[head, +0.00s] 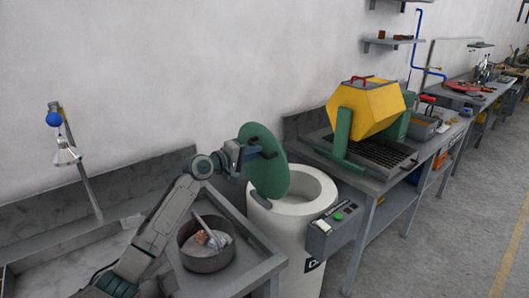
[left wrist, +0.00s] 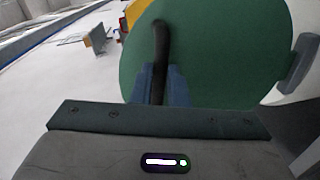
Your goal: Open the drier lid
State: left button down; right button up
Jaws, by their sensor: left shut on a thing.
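The drier (head: 318,215) is a white round tub with a pale inner rim. Its green disc lid (head: 268,178) stands tilted steeply up at the tub's left side, and the tub's mouth is uncovered. My left gripper (head: 262,153) is shut on the lid's dark handle near the upper part of the lid. In the left wrist view the green lid (left wrist: 210,50) fills the middle, and the dark curved handle (left wrist: 160,45) runs down between my blue fingers (left wrist: 165,85). My right gripper shows in neither view.
A grey control box (head: 335,230) with a green button sits at the drier's front right. A grey pot (head: 206,250) with contents stands on the bench at the left. A yellow tumbler barrel (head: 366,108) on green supports stands on the right bench. The wall is close behind.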

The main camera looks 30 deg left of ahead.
pick_arm(q)
jog(key=shift+s+a+f+y, duration=0.15)
jog(key=shift+s+f, duration=0.1)
jog(key=shift+s, duration=0.2)
jog(key=shift+s+a+f+y, duration=0.1)
jog(key=shift+s+a+f, duration=0.15)
jog(key=shift+s, duration=0.15)
jog(key=shift+s+a+f+y, duration=0.1)
jog(key=shift+s+f, duration=0.15)
jog(key=shift+s, duration=0.2)
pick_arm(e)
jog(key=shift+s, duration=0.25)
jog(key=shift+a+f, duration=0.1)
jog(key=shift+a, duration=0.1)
pick_arm(q)
jog(key=c, duration=1.6)
grip_release()
jog(key=shift+o, duration=1)
jog(key=shift+w+f, duration=0.15)
jog(key=shift+w, duration=0.15)
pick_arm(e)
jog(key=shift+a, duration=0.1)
